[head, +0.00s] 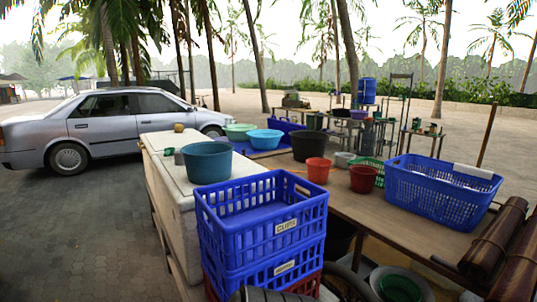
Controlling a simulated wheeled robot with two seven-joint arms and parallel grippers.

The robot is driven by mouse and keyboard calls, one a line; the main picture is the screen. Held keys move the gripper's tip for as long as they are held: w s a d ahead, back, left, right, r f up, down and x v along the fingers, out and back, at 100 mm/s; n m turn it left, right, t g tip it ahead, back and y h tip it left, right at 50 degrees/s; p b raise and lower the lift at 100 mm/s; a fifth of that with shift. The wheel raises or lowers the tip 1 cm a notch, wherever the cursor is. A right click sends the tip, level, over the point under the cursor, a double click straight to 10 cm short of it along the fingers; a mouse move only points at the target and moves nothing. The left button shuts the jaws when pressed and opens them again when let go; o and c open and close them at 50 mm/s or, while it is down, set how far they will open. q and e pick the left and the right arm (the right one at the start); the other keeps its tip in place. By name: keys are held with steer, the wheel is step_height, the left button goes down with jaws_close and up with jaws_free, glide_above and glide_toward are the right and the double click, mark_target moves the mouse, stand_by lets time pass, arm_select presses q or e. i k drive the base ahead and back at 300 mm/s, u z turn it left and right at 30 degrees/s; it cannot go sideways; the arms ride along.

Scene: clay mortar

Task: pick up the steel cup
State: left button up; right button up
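A small light-grey vessel (344,159) stands on the wooden table, between the orange-red bucket (318,170) and a green basket (371,168). It may be the steel cup, but it is too small to tell its material. Neither of my grippers is in view.
Stacked blue crates (262,225) stand in front, blocking part of the table. A large blue basket (442,190), a dark red bucket (363,179) and a black bucket (307,145) crowd the table (375,213). Brown rolls (494,238) lie at the right. The table's front middle is clear.

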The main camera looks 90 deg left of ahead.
mark_target(179, 160)
steer(key=u, duration=3.45)
steer(key=i, duration=0.5)
